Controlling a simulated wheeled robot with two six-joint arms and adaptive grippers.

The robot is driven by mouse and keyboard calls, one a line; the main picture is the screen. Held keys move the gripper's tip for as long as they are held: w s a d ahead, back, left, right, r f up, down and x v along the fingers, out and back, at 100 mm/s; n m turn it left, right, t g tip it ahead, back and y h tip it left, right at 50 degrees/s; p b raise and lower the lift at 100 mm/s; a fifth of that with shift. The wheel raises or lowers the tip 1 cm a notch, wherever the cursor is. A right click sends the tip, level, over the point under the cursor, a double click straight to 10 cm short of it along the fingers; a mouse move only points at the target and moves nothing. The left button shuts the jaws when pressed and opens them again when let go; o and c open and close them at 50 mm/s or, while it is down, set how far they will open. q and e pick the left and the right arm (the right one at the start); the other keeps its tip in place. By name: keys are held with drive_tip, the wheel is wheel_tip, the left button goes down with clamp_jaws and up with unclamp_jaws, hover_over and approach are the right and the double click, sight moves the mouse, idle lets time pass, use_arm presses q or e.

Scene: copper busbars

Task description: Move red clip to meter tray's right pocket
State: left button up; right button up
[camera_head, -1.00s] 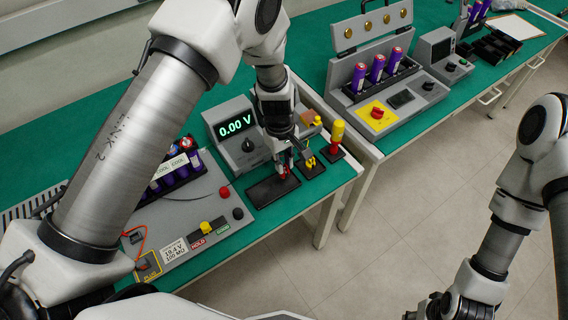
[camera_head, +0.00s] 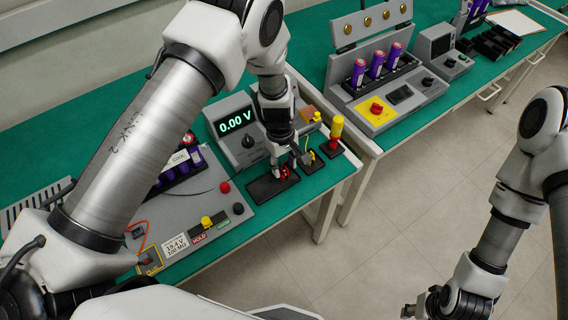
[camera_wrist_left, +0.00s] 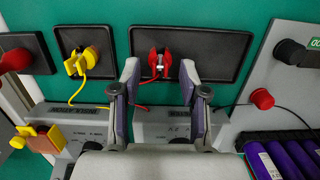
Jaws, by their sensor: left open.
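The red clip (camera_head: 284,173) lies on the black meter tray (camera_head: 260,191), toward the tray's right end in the head view. In the left wrist view, which looks from the opposite side, the clip (camera_wrist_left: 160,62) is at the left part of the tray (camera_wrist_left: 218,50), and a red lead runs from it. My left gripper (camera_wrist_left: 159,82) is open, its two fingers apart on either side of the clip, with a visible gap to each. In the head view the left gripper (camera_head: 291,164) is low over the tray. My right gripper (camera_head: 424,309) is at the bottom edge, its jaws unclear.
A yellow clip (camera_wrist_left: 80,62) sits on a small black tray beside the meter tray. The meter (camera_head: 236,126) reads 0.00 V. A red-and-yellow probe (camera_head: 335,133) stands to the right. A grey panel with a red knob (camera_head: 224,187) is at the left.

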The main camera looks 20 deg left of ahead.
use_arm(q)
wheel_tip(320, 180, up, 12)
drive_tip(key=a+b, duration=0.1)
drive_tip(key=b, duration=0.1)
drive_tip(key=shift+w, duration=0.4)
